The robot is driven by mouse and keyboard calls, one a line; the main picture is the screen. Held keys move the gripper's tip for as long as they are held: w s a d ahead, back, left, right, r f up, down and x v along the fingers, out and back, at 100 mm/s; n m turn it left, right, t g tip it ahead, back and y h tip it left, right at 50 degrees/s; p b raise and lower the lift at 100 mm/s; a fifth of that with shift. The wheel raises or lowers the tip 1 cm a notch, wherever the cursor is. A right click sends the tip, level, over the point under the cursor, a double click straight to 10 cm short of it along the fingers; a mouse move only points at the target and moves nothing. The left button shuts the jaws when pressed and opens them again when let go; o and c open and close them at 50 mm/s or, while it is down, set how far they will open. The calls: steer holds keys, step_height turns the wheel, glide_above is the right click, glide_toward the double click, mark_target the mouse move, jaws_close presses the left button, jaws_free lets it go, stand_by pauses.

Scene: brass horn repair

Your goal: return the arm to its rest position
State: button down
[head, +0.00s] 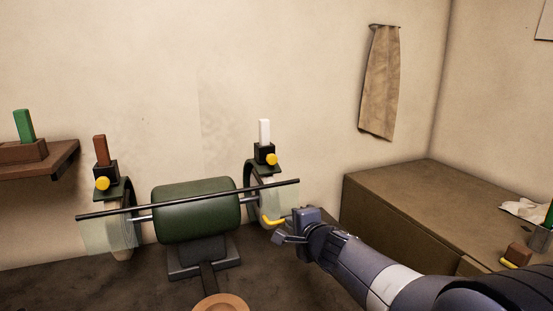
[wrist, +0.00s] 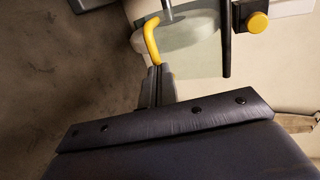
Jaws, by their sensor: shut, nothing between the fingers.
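My arm reaches in from the lower right of the head view. My gripper (head: 281,237) is beside the right end of the polishing machine, near a curved yellow handle (head: 270,221). In the wrist view my gripper (wrist: 156,72) is shut and empty, with its fingertips close to the lower end of the yellow handle (wrist: 152,40). I cannot tell whether they touch it.
The machine has a green drum (head: 196,205), a long dark bar (head: 190,200), and two posts topped by a brown block (head: 100,150) and a white block (head: 264,132). A brown cabinet (head: 410,205) stands right. A cloth (head: 380,85) hangs on the wall.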

steer(key=shift+s+r+p, duration=0.1)
steer(key=shift+r+p, duration=0.25)
steer(key=shift+p, duration=0.45)
steer(key=v, duration=0.8)
steer(key=shift+d+f, duration=0.1)
steer(key=shift+f, duration=0.05)
